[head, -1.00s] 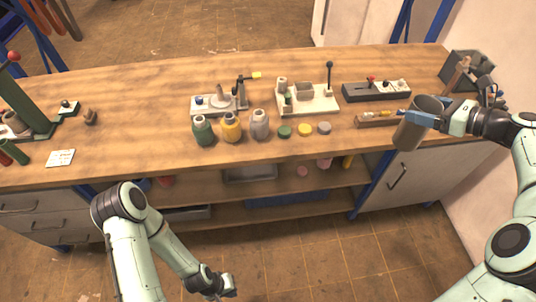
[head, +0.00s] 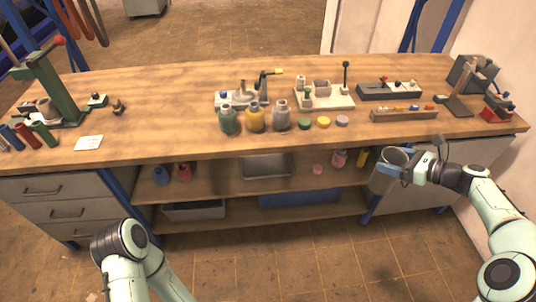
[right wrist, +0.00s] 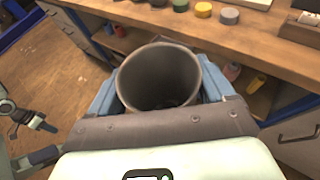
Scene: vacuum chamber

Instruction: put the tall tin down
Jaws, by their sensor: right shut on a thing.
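The tall tin (head: 398,156) is a grey-brown, open-topped cylinder. My right gripper (head: 391,168) is shut on it, with a blue finger on either side. In the head view the tin is in front of the bench's front edge at the right, clear of the worktop, mouth up and a little tilted. The right wrist view looks into the tin (right wrist: 160,78), which looks empty; its base is hidden. My left arm is at the bottom left of the head view, its gripper out of frame. A dark, small part at the left of the right wrist view may be my left gripper (right wrist: 34,122).
The wooden bench (head: 170,140) has bare worktop at its front right. A wooden rack (head: 404,115) and a red-based device (head: 497,107) are at the right. Shelves and drawers are below.

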